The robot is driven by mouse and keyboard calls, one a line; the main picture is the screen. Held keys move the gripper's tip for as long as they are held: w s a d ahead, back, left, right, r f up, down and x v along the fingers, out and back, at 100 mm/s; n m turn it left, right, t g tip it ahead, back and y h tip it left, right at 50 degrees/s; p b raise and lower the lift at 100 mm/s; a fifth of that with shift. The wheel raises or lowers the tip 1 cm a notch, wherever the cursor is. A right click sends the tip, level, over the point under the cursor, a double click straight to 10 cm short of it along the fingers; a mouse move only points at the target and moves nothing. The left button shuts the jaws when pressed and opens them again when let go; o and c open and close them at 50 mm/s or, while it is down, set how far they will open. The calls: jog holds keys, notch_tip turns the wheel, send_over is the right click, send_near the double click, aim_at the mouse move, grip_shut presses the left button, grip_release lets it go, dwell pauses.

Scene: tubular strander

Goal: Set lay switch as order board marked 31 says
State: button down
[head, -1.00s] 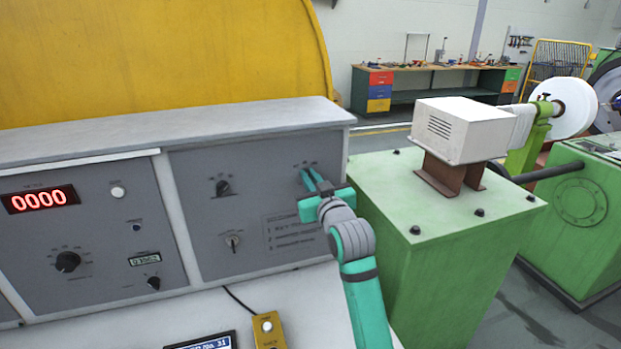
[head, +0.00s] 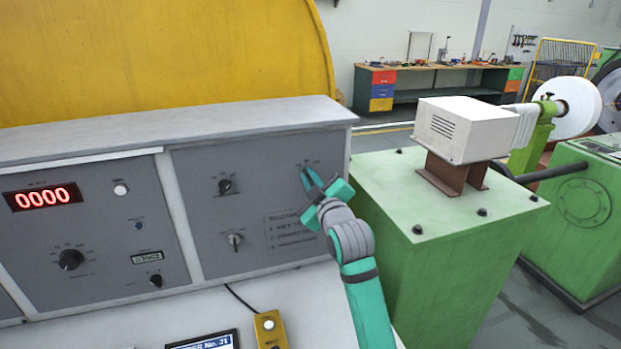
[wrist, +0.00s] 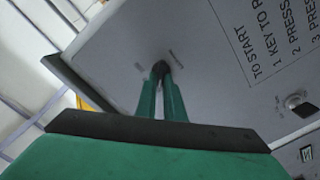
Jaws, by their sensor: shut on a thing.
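My green gripper (head: 312,178) is at the upper right of the grey control panel (head: 250,205), its fingers pointing at the panel face. In the wrist view the two fingers (wrist: 161,85) are shut on a small dark knob (wrist: 160,68), with small markings on either side of it. I take this knob for the lay switch; its label is too small to read. The order board (head: 205,341) is a dark screen at the bottom edge of the head view, cut off; its top line ends in what looks like 31. Its other lines are out of view.
Another selector knob (head: 225,186) and a key switch (head: 235,239) sit left of my gripper on the same panel. A red display (head: 42,199) reads 0000. A yellow button box (head: 269,328) lies on the desk. A green machine housing (head: 430,240) stands close on the right.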

jog(key=shift+f, duration=0.1)
dwell(0.3)
jog(key=c, duration=1.9)
grip_release()
jog(key=shift+o, duration=0.2)
jog(key=v, duration=1)
jog(key=shift+s, duration=0.4)
